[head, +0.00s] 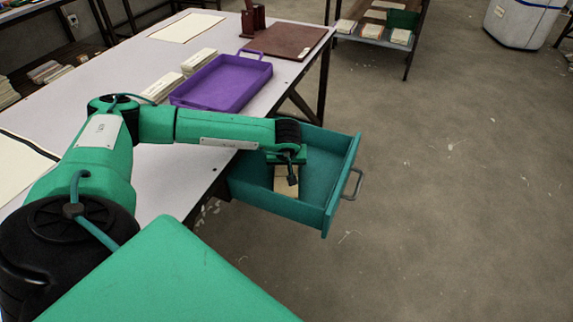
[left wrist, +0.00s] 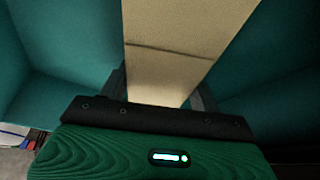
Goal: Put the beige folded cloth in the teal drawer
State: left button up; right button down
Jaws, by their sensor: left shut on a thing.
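The teal drawer (head: 335,185) stands open at the right side of the table, with its grey handle toward the right. My left arm reaches over the drawer from the left. My left gripper (head: 290,172) is inside or just above the drawer and is shut on the beige folded cloth (head: 285,186). In the left wrist view the cloth (left wrist: 180,45) extends away from between the fingers, with teal drawer walls (left wrist: 40,60) on both sides. I cannot tell whether the cloth touches the drawer floor. The right gripper does not show.
A purple tray (head: 222,82) lies on the white table (head: 170,190), beside beige folded stacks (head: 198,61). A brown board (head: 288,40) lies at the far end. A shelf (head: 375,38) with cloths stands behind. The floor (head: 450,190) right of the drawer is clear.

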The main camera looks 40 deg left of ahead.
pick_arm(q)
jog(key=o, duration=1.1)
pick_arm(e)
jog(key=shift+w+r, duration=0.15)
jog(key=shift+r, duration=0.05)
pick_arm(q)
jog(key=p+v, duration=0.2)
jog(key=v, duration=1)
jog(key=shift+w+r, duration=0.1)
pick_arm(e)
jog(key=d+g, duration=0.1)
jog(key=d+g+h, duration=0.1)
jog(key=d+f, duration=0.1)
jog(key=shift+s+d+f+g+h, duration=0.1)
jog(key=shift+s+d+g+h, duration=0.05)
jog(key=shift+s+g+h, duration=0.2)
